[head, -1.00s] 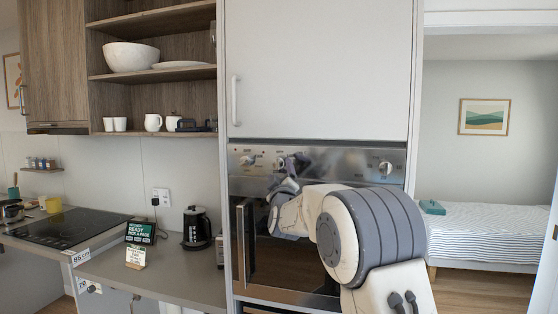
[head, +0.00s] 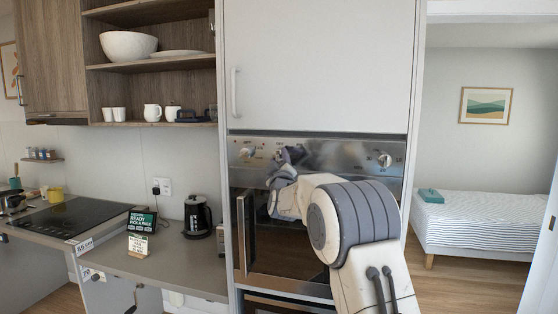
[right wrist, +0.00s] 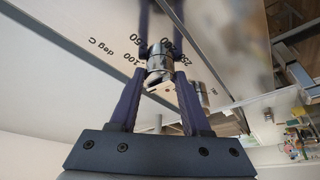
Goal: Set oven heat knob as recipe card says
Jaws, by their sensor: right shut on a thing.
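The oven heat knob (right wrist: 160,62) is a shiny metal cylinder in the right wrist view. A printed "deg C" scale with numbers, 100 among them, runs around it. My right gripper (right wrist: 160,70) has its two dark fingers on either side of the knob and is shut on it. In the head view my right gripper (head: 284,158) is at the control panel (head: 335,153) and hides the knob. The setting it points to cannot be read. A small card in a wooden stand (head: 138,245) is on the counter, its text too small to read. My left gripper is not in view.
Other knobs sit at the panel's left (head: 247,152) and right (head: 385,160). The oven door handle (head: 241,238) stands out below. A bed (head: 475,220) is at right.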

